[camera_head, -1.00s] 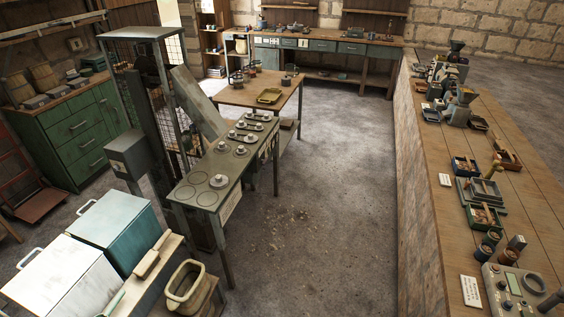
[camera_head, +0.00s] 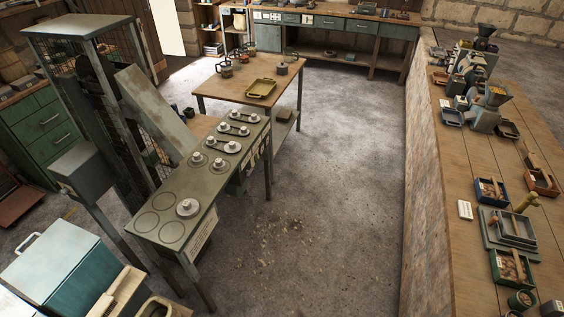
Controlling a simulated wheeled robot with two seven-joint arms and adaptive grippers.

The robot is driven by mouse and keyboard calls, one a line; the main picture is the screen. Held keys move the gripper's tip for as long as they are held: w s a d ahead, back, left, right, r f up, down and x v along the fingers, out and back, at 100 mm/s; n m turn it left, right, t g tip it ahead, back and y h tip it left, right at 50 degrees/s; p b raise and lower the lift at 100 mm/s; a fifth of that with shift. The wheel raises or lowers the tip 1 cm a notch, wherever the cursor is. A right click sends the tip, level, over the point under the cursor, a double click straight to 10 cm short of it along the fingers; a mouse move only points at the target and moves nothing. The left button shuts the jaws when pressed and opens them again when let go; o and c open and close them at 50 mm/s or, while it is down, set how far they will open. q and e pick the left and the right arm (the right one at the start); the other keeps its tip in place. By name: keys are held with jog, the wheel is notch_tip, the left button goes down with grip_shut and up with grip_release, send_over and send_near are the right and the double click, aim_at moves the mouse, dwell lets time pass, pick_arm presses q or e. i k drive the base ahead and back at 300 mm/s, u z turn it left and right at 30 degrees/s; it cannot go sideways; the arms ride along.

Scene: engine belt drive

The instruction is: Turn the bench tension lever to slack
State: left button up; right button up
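A narrow green metal bench (camera_head: 183,184) stands left of centre, with several round grey knobbed pieces on its top and empty ring marks at its near end. One knobbed piece (camera_head: 188,208) sits alone among the rings. Several small bars lie between the pieces farther along. A tall mesh cage frame (camera_head: 78,24) with dark upright parts stands behind the bench at the left. A slanted grey panel (camera_head: 155,112) leans beside it. I cannot make out for certain which part is the tension lever or how it is set. Neither of my grippers is in view.
A wooden table (camera_head: 222,84) with a yellow tray (camera_head: 261,88) stands behind the bench. A teal box (camera_head: 66,268) is at the lower left. A long wooden counter (camera_head: 462,165) runs down the right. The floor (camera_head: 335,190) between is clear apart from scattered crumbs.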

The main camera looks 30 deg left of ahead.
aim_at(249, 172)
jog(key=u, duration=0.2)
jog(key=i, duration=0.95)
jog(key=u, duration=1.2)
jog(key=i, duration=0.65)
jog(key=u, duration=0.55)
